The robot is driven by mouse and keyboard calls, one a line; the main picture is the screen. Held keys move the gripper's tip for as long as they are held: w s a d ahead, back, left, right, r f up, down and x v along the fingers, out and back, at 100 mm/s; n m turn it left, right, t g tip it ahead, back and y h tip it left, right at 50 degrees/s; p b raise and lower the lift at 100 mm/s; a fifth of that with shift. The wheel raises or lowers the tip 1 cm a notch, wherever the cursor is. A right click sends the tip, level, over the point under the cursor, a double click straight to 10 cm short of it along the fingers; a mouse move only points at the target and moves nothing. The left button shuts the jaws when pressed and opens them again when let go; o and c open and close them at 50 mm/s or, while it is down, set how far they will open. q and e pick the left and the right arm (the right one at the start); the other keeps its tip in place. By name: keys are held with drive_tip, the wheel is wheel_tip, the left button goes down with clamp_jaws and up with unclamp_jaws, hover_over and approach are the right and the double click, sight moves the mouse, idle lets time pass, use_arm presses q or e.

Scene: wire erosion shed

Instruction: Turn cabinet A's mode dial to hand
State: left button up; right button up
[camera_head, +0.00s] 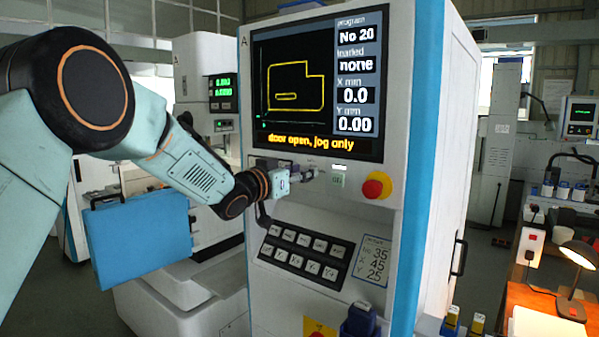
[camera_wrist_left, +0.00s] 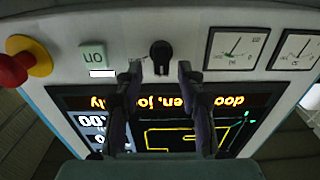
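Cabinet A (camera_head: 425,120) fills the middle of the head view, with a lit screen reading "door open, jog only". The black mode dial (camera_wrist_left: 161,56) shows in the left wrist view, which sees the panel upside down. No contact is visible. I cannot read the dial's setting. My right gripper is not in view.
A keypad (camera_head: 301,250) juts out below. A blue folder-like panel (camera_head: 140,235) hangs at left.

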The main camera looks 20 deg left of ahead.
use_arm(q)
drive_tip(key=c, duration=0.3)
drive_tip(key=shift+a, duration=0.15)
drive_tip(key=shift+c, duration=1.4)
clamp_jaws()
